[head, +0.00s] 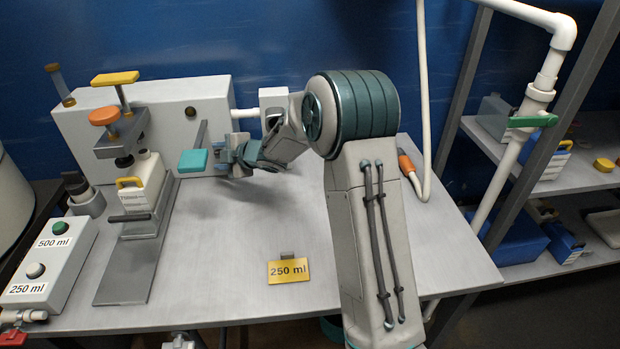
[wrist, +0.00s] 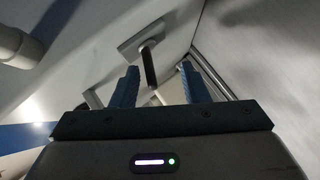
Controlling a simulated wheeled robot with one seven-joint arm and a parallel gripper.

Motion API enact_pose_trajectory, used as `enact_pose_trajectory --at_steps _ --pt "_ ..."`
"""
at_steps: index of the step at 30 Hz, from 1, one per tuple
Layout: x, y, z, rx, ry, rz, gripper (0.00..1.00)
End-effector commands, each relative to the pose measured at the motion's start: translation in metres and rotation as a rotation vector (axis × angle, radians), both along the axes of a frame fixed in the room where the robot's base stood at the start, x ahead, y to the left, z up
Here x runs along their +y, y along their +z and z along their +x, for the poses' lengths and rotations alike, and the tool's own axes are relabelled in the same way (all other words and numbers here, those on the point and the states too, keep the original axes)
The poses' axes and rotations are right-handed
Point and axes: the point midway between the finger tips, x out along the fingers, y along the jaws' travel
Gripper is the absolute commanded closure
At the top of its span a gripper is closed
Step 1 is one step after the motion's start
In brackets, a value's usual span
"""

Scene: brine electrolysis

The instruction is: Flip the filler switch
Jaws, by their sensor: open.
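In the wrist view a small switch (wrist: 148,62) has a dark lever standing out from a grey square plate on a pale surface. My gripper (wrist: 158,70) is open, with its two blue fingers spread on either side of the lever as seen from the wrist. I cannot tell whether either finger touches it. In the head view my gripper (head: 226,158) is in front of the lower right of the white filler housing (head: 175,108), beside a teal pad (head: 193,161). The switch cannot be made out there, where my gripper covers part of the housing.
A clamp press with a yellow top (head: 115,79) holds a white container (head: 146,182) at left. A button box (head: 62,262) marked 500 ml and 250 ml stands at the front left. A yellow 250 ml sign (head: 288,271) sits on the otherwise clear middle table (head: 215,285). Shelves are at right.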

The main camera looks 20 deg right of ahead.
Motion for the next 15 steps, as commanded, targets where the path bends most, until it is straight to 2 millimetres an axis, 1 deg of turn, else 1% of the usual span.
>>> enact_pose_trajectory --at_steps 1,15 --pt "0.0002 -0.0070 -0.0003 -0.012 0.000 -0.003 0.59" --pt "0.0002 -0.0129 -0.0016 -0.130 0.000 -0.026 0.59"
